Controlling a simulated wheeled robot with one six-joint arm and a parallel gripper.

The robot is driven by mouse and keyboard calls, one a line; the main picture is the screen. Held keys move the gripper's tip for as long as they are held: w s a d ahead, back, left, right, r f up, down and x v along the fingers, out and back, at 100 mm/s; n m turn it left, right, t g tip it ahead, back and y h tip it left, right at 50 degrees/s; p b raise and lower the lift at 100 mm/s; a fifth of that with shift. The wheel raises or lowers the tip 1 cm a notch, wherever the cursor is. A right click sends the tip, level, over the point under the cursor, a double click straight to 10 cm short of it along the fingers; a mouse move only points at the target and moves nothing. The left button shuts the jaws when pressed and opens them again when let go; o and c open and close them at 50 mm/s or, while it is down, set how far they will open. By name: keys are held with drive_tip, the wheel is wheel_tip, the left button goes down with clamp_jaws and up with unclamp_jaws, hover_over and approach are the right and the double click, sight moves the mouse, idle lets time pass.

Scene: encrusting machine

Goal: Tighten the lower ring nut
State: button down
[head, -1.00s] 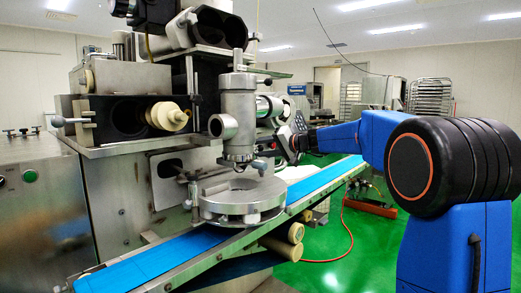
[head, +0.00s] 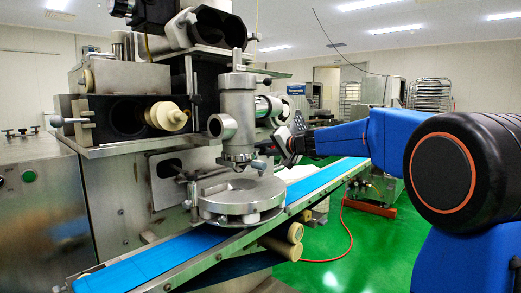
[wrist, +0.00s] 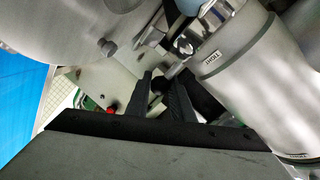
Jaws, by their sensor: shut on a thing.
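The lower ring nut (head: 238,156) is a shiny metal ring with short handles, around the bottom of the upright steel cylinder (head: 238,101). My gripper (head: 276,146) is at the right side of the nut in the head view. In the wrist view, its dark fingers (wrist: 160,84) close around a small handle end beside the nut. The fingers hide most of the held part, so its exact grip is unclear.
A round metal plate unit (head: 240,200) sits just below the nut, above the blue conveyor belt (head: 145,262). The machine housing (head: 110,200) stands at the left. Open green floor (head: 350,235) lies at the right.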

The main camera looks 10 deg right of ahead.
sight(264, 151)
drive_tip(key=s+m+h, duration=0.1)
drive_tip(key=h, duration=0.1)
drive_tip(key=s+m+t+h, duration=0.1)
drive_tip(key=m, duration=0.1)
drive_tip(key=shift+s+d+h, duration=0.1)
drive_tip(key=shift+s+h, duration=0.3)
drive_tip(key=shift+s+m+t+h, duration=0.6)
drive_tip(key=shift+s+m+h, duration=0.5)
drive_tip(key=shift+h, duration=0.5)
drive_tip(key=shift+s+f+m, duration=0.1)
drive_tip(key=shift+m, duration=0.2)
drive_tip(key=c, duration=1.6)
unclamp_jaws()
drive_tip(key=shift+o, duration=0.2)
drive_tip(key=shift+s, duration=0.1)
